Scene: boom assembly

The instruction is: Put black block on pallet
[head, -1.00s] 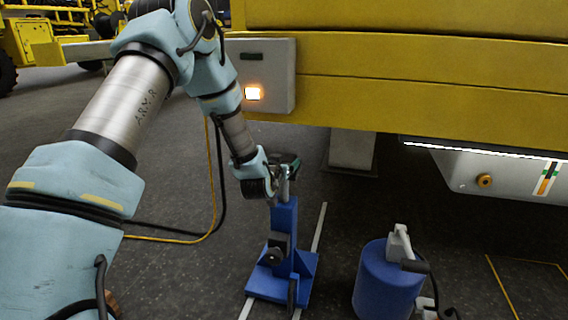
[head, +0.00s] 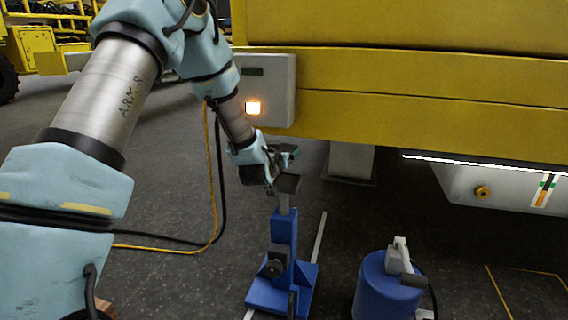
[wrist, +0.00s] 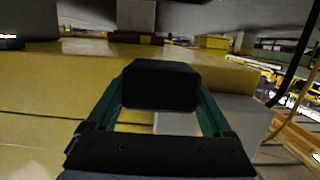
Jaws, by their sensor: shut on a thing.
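The black block (wrist: 160,84) is between the green fingers of my gripper (wrist: 158,100) in the wrist view. In the head view the black block (head: 288,183) shows just over the metal post of a blue jack (head: 284,235); I cannot tell whether it touches the post. My gripper (head: 284,158) is shut on the block, in front of the yellow machine. No pallet is clearly visible. A small brown wooden piece (head: 106,307) shows at the bottom left, mostly hidden behind my arm, and I cannot tell whether it is the pallet.
The yellow machine body (head: 420,85) hangs low behind, with a grey box (head: 268,88) and its lit lamp. A blue cylinder (head: 385,290) stands right of the jack. Black and yellow cables (head: 212,190) run down left of my gripper. Dark floor is open at left.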

